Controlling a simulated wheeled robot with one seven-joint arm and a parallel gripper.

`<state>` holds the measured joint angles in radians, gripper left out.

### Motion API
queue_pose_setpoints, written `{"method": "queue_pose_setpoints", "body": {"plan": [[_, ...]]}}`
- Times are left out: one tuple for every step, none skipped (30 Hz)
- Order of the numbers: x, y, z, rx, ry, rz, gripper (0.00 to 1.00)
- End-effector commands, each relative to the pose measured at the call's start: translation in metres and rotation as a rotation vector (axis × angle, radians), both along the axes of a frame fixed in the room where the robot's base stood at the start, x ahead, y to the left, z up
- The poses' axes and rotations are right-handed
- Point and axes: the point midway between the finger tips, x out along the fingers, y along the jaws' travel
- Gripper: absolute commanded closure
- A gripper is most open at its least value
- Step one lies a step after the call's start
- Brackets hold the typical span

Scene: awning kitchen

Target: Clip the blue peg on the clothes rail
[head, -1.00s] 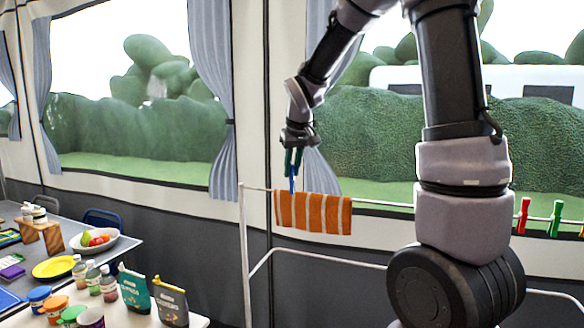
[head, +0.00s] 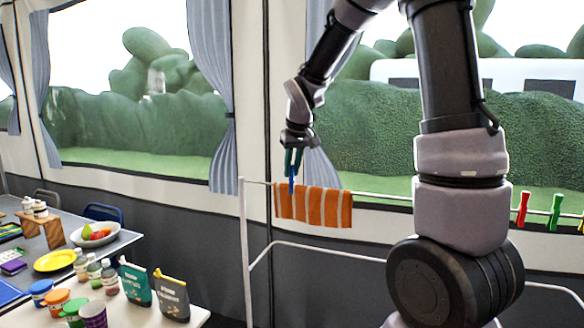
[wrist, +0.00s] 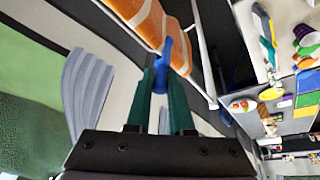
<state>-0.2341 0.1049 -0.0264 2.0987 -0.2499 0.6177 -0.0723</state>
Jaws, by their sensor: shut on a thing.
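My gripper (head: 292,162) has green fingers and points down over the rail. It is shut on the blue peg (head: 291,181). The peg points down and overlaps the upper left part of the orange striped towel (head: 325,207), which hangs over the white clothes rail (head: 257,183). In the wrist view, the blue peg (wrist: 163,50) sits between the fingertips (wrist: 162,75), its far end overlapping the edge of the towel (wrist: 140,18). I cannot tell whether the peg's jaws straddle the rail and cloth.
A red peg (head: 522,208) and a green peg (head: 556,211) sit on the rail at the right. Curtains (head: 222,150) hang behind the rail.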

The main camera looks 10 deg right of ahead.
Motion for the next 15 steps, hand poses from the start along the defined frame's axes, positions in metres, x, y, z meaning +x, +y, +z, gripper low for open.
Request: {"method": "queue_pose_setpoints", "body": {"plan": [[-0.0004,0.0,-0.0017,0.0,0.002,0.0,1.0],[-0.0003,-0.0001,-0.0023,0.0,0.002,-0.001,1.0],[-0.0004,0.0,-0.0031,0.0,0.002,-0.001,1.0],[-0.0003,0.0,-0.0037,0.0,0.002,-0.001,1.0],[-0.0003,0.0,-0.0043,0.0,0.002,-0.001,1.0],[-0.0003,0.0,-0.0051,0.0,0.002,-0.001,1.0],[-0.0003,0.0,-0.0057,0.0,0.002,-0.001,1.0],[-0.0002,0.0,-0.0063,0.0,0.002,-0.001,1.0],[-0.0002,0.0,-0.0071,0.0,0.002,-0.001,1.0],[-0.0002,0.0,-0.0077,0.0,0.002,-0.001,1.0],[-0.0001,0.0,-0.0083,0.0,0.002,-0.001,1.0],[-0.0001,0.0,-0.0091,0.0,0.002,-0.001,1.0],[-0.0002,0.0001,-0.0098,0.0,0.002,-0.001,1.0],[-0.0002,0.0,-0.0104,0.0,0.002,-0.001,1.0],[-0.0002,0.0,-0.0113,0.0,0.002,-0.001,1.0]]}}
